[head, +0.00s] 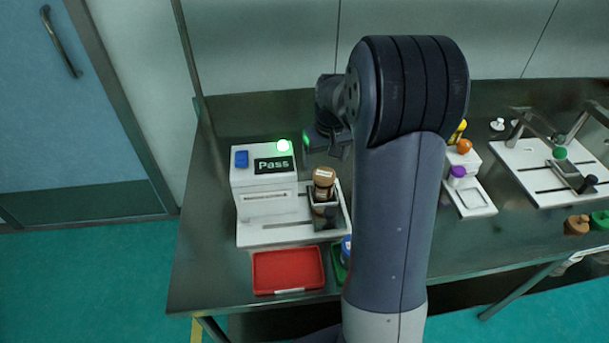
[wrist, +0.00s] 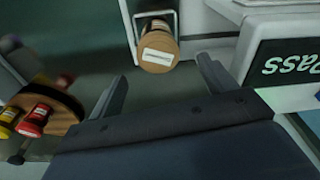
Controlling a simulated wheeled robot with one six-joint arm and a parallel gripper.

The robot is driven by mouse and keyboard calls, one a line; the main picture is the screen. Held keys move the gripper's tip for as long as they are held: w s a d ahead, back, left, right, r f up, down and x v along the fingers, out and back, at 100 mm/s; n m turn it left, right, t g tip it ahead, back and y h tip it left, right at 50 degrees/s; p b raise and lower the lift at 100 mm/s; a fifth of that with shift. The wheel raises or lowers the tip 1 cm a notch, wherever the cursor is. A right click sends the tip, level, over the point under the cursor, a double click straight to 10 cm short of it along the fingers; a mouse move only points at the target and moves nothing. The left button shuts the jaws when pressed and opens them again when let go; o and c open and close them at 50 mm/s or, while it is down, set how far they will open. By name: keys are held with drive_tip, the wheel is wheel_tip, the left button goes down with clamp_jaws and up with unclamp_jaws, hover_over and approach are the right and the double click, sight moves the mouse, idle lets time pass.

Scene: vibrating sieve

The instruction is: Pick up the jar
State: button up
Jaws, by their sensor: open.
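The jar (head: 323,184) has a brown lid with a white label and stands in a dark holder on the white base of the machine with the "Pass" display. In the wrist view the jar (wrist: 158,47) shows its brown round lid and white label, just beyond the fingertips and between their lines. My gripper (wrist: 160,82) is open and empty, with one finger at each side of the picture's middle. In the head view my gripper (head: 328,147) is above and behind the jar, partly hidden by my arm. The jar's lower part is hidden in the holder.
The white machine (head: 264,184) with a green light and "Pass" display stands left of the jar. A red tray (head: 288,270) lies in front, with a green tray (head: 338,266) beside it. A wooden rack with red and yellow jars (wrist: 45,105) shows left in the wrist view.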

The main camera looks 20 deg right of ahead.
sight(323, 174)
drive_tip(key=f, duration=0.5)
drive_tip(key=shift+w+f, duration=0.15)
drive_tip(key=shift+w, duration=0.15)
drive_tip(key=shift+w+d+f+p, duration=0.1)
drive_tip(key=shift+f+p, duration=0.15)
drive_tip(key=shift+f, duration=1.1)
drive_tip(key=shift+w+f+p, duration=0.1)
drive_tip(key=shift+f+p, duration=0.1)
drive_tip(key=shift+f, duration=1.1)
drive_tip(key=shift+c, duration=0.3)
